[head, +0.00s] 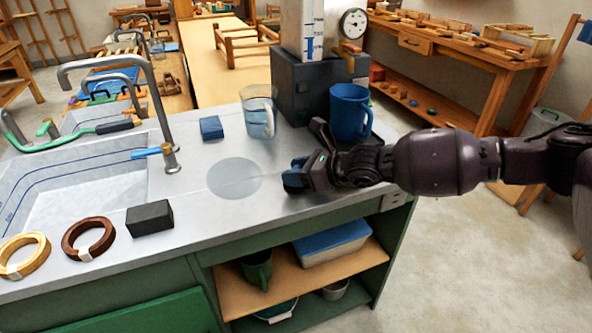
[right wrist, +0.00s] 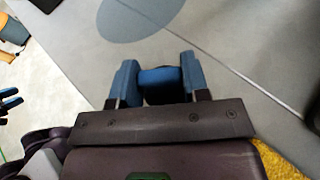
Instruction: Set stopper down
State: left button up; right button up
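My right gripper (head: 296,180) reaches in from the right, low over the metal counter (head: 215,245), just right of a round grey patch (head: 234,178). In the right wrist view its two blue fingers (right wrist: 158,82) are closed on a small blue piece with a dark underside, apparently the stopper (right wrist: 158,76). The stopper is hard to make out in the head view. I cannot tell whether it touches the counter. Blue finger-like tips (right wrist: 11,101) at the left edge of the right wrist view look like my left gripper; it is not in the head view.
A blue mug (head: 349,112) and a clear jug (head: 259,112) stand behind the gripper, by a dark machine (head: 305,85). A blue block (head: 211,128), black block (head: 150,217), two rings (head: 88,239) and the sink (head: 75,180) lie left. The round patch is clear.

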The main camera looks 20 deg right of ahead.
jog(key=o, duration=0.5)
jog(key=shift+c, duration=0.2)
pick_arm(q)
jog(key=shift+s, duration=0.1)
pick_arm(e)
jog(key=shift+r, duration=0.15)
jog(key=shift+s+d+r, duration=0.1)
jog(key=shift+d+r, duration=0.05)
jog(key=shift+d, duration=0.05)
jog(key=v, duration=1)
jog(key=shift+s+d, duration=0.15)
jog(key=shift+s, duration=0.1)
jog(key=shift+s+d+r, duration=0.2)
jog(key=shift+s+d, duration=0.05)
pick_arm(q)
jog(key=shift+w+d+r, duration=0.1)
jog(key=shift+w+r, duration=0.15)
jog(key=shift+w, duration=0.05)
